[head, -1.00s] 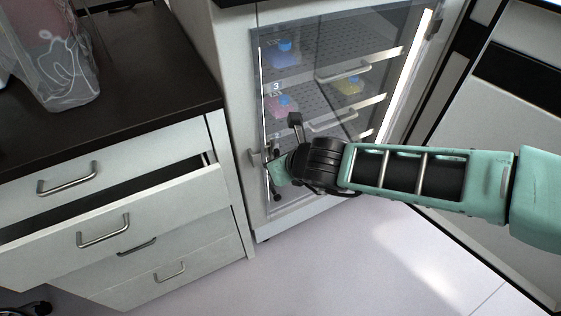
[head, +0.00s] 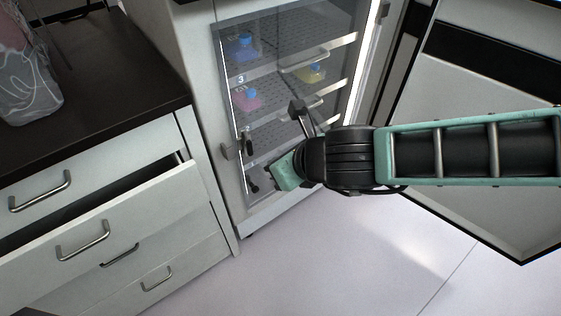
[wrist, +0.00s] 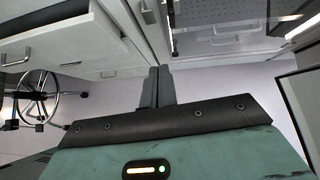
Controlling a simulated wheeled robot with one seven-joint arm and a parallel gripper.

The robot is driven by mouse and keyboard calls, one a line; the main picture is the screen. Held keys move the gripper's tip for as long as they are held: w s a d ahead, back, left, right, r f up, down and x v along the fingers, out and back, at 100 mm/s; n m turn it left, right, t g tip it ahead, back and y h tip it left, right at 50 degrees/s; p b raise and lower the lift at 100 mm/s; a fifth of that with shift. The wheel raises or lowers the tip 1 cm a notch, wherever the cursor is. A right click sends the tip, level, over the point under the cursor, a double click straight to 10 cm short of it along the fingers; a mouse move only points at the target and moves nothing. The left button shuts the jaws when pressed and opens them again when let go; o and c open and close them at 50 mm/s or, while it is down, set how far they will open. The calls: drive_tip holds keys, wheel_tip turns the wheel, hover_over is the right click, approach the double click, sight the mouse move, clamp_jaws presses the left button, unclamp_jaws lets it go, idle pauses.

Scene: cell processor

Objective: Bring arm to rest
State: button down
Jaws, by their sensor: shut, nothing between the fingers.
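My arm (head: 450,154) reaches in from the right in the head view, roughly level across the picture. My gripper (head: 254,186) is at its left end, in front of the lower part of the glass-fronted cabinet (head: 232,75). In the wrist view my gripper (wrist: 160,74) shows its two dark fingers pressed side by side, shut, with nothing between them. Whether the fingertips are clear of the cabinet front is hard to tell in the head view.
A drawer unit (head: 120,222) stands at the left, one drawer (head: 125,215) pulled partly out. A bag (head: 28,95) sits on its dark top. Bottles, one pink (head: 244,99), stand inside the cabinet. A white panel (head: 490,85) is at the right. Pale floor (head: 340,265) below is clear.

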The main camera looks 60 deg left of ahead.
drive_tip(key=shift+d+r, duration=0.25)
drive_tip(key=shift+d, duration=0.05)
drive_tip(key=w+d+r+n+h+p, duration=0.1)
drive_tip(key=w+d+r+n+p, duration=0.25)
drive_tip(key=d+r+n, duration=1)
drive_tip(key=d+r+n+h+p, duration=0.1)
drive_tip(key=d+r+n+h, duration=0.1)
drive_tip(key=d, duration=0.9)
drive_tip(key=d+r+n+h+p, duration=0.2)
drive_tip(key=d+n, duration=0.3)
drive_tip(key=d, duration=0.6)
drive_tip(key=d+r+n+t+h+p, duration=0.1)
drive_tip(key=d+r+n+h, duration=0.1)
drive_tip(key=d, duration=0.9)
drive_tip(key=shift+n+h+p, duration=0.4)
drive_tip(key=shift+n+h, duration=0.3)
drive_tip(key=shift+n, duration=0.05)
drive_tip(key=shift+s, duration=0.1)
